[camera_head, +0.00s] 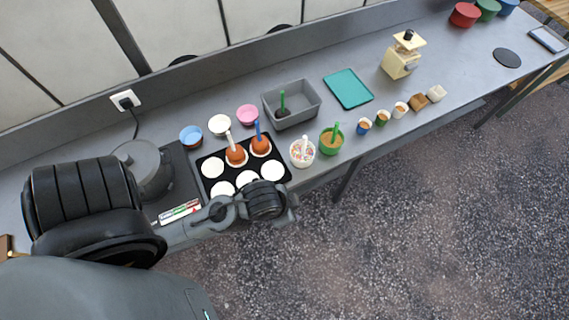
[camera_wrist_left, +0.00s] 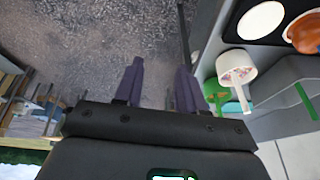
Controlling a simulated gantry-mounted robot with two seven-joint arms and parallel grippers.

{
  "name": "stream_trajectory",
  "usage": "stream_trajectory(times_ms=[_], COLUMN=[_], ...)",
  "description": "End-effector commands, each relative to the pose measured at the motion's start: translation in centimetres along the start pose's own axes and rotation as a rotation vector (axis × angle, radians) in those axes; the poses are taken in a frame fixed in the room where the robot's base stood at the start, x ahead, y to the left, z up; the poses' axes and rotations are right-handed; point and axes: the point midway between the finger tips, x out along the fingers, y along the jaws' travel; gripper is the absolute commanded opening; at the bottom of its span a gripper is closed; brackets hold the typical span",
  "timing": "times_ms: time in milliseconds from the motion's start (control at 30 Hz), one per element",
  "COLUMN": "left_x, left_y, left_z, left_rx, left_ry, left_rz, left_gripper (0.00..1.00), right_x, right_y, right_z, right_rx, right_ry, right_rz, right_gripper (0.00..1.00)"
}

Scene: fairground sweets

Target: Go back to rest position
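My left arm comes in from the left in the head view, and its gripper (camera_head: 288,208) hangs past the counter's front edge, near the black tray (camera_head: 286,173). In the left wrist view its two purple fingers (camera_wrist_left: 160,82) stand apart with only ground between them, so it is open and empty. The tray holds white rounds and two orange-brown coated sweets (camera_head: 236,156) (camera_head: 261,146) with sticks. A white cup of sprinkles (camera_head: 302,153) stands right of the tray; it also shows in the left wrist view (camera_wrist_left: 236,66). My right gripper is not in view.
A green-handled pot (camera_head: 331,141), a grey bin (camera_head: 301,118), a teal tray (camera_head: 348,89) and several small cups (camera_head: 382,118) stand on the counter (camera_head: 450,65). A grey pot (camera_head: 143,165) sits at left. The space in front of the counter is open ground.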

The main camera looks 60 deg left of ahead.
Motion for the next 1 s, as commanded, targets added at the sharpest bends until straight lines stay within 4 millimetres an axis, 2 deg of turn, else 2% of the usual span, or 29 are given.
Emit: stream_trajectory(times_ms=[33, 100, 200, 467, 633, 767, 1000], left_x=[-0.2, -0.4, -0.6, -0.6, -1.5, -3.4, -9.2], left_y=[-0.3, -0.7, -0.9, -0.9, -1.0, -1.1, -1.5], left_z=[1.1, 2.0, 2.5, 2.5, 2.1, 1.4, -0.8], left_rx=[-0.044, -0.085, -0.111, -0.110, -0.108, -0.107, -0.107], left_ry=[-0.026, -0.049, -0.064, -0.064, -0.063, -0.063, -0.063], left_rz=[-0.001, -0.004, -0.006, -0.006, -0.006, -0.006, -0.005], left_gripper=[0.40, 0.40, 0.40, 0.40, 0.40, 0.40, 0.40], right_x=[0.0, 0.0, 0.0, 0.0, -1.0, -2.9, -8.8], right_y=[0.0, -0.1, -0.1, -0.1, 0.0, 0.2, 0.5], right_z=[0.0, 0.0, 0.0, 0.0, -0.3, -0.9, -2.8], right_rx=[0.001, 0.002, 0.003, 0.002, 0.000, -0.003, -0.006], right_ry=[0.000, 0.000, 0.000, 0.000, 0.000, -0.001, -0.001], right_rz=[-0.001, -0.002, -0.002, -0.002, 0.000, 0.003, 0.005], right_gripper=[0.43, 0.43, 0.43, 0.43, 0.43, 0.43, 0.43])
